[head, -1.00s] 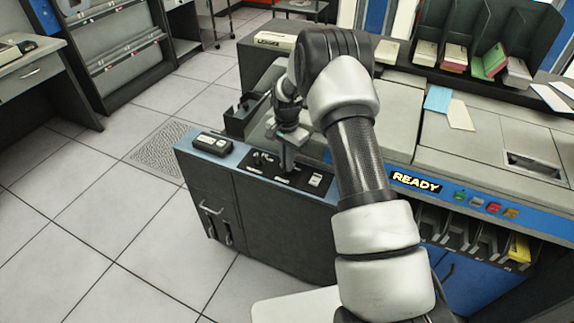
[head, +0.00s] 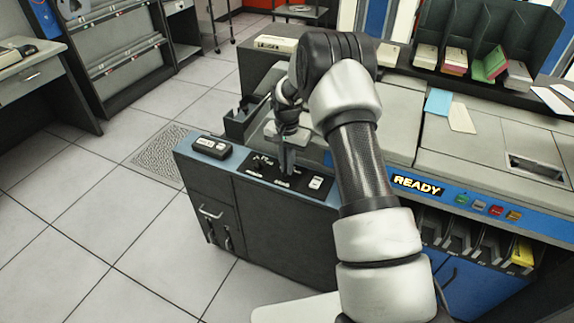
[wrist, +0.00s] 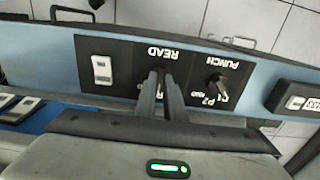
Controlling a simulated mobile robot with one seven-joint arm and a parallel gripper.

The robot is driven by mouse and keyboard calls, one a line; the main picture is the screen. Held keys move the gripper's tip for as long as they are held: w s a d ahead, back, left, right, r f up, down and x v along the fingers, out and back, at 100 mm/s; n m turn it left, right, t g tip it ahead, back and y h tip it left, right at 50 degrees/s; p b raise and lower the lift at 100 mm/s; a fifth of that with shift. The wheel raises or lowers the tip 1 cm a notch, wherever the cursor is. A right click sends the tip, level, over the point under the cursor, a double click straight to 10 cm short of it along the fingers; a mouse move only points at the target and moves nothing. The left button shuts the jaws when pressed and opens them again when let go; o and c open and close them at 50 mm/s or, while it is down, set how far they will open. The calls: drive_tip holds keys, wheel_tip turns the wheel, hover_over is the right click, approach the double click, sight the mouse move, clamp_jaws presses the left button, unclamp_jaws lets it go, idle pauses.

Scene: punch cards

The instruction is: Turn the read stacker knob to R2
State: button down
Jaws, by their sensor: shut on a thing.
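The black control panel (head: 311,194) sits on the blue top of a dark cabinet. In the wrist view the panel (wrist: 124,50) appears upside down, with READ and PUNCH labels. My gripper (head: 288,172) reaches straight down to the panel. In the wrist view my gripper (wrist: 163,76) is shut on the read stacker knob (wrist: 157,69), below the READ label. The fingers hide most of that knob and its position marks, so its pointer setting cannot be read. The punch knob (wrist: 216,84) stands free to the right in the wrist view, with a P2 mark near it.
A white rocker switch (wrist: 102,69) is on the same panel, at the other side of the read knob. A small dark box with white buttons (head: 211,146) lies on the blue top. The machine (head: 478,158) with a lit READY sign (head: 416,184) stands to the right.

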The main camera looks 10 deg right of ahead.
drive_tip(key=c, duration=1.8)
unclamp_jaws()
drive_tip(key=shift+c, duration=0.2)
wheel_tip(320, 180, up, 18)
drive_tip(key=p, duration=0.1)
drive_tip(key=shift+f, duration=0.25)
